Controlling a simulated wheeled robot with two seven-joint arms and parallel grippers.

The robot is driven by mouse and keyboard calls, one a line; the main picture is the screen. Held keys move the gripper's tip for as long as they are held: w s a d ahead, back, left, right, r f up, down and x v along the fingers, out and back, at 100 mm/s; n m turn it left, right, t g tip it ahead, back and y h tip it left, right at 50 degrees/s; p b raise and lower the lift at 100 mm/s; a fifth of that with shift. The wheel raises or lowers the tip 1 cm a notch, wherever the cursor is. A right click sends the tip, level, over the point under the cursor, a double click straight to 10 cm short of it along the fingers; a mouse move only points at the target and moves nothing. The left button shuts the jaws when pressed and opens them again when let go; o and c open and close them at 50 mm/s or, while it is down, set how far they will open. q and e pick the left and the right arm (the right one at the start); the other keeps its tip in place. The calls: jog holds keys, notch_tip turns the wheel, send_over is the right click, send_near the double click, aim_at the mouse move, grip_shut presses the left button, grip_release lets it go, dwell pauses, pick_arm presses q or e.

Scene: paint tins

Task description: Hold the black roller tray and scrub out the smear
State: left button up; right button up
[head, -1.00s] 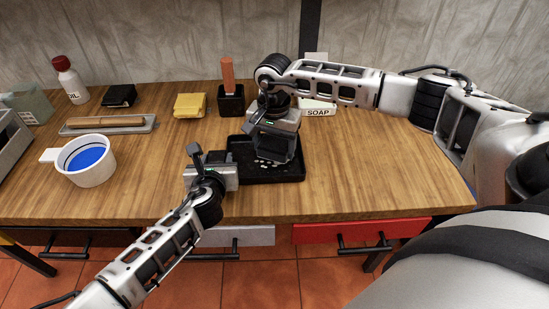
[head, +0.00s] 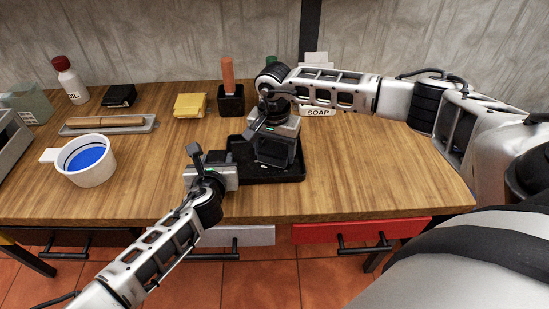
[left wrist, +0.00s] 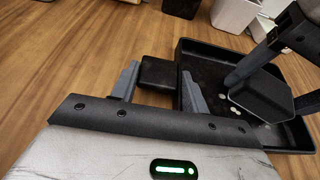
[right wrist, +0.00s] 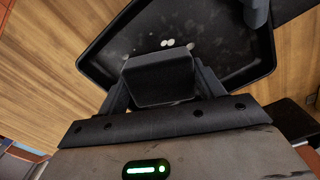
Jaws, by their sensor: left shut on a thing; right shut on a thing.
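The black roller tray (head: 290,174) lies on the table in front of me. My left gripper (head: 226,165) is at its left side, shut on the tray's dark tab (left wrist: 158,73). My right gripper (head: 275,152) is above the tray, shut on a dark block (right wrist: 160,80). The block also shows in the left wrist view (left wrist: 262,97), low over the tray floor; I cannot tell whether it touches. Pale spots of the smear (right wrist: 167,43) show on the tray floor beside the block. In the head view my right gripper hides the smear.
A white pot of blue paint (head: 88,162), a wooden-handled tool (head: 108,122), a yellow sponge (head: 190,105) and a black holder with an orange handle (head: 230,102) stand to the left. A soap container (head: 318,111) is behind my right arm. The table's right part is clear.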

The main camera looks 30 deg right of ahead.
pick_arm(q)
jog(key=shift+a+f, duration=0.15)
jog(key=shift+f, duration=0.15)
pick_arm(e)
jog(key=shift+f, duration=0.25)
jog(key=shift+a, duration=0.1)
jog(key=shift+w+a, duration=0.45)
jog(key=shift+a, duration=0.3)
jog(key=shift+s+d, duration=0.5)
jog(key=shift+d, duration=0.35)
jog(key=shift+s+d, duration=0.5)
jog(key=shift+d, duration=0.3)
jog(key=shift+a+r, duration=0.1)
jog(key=shift+r, duration=0.05)
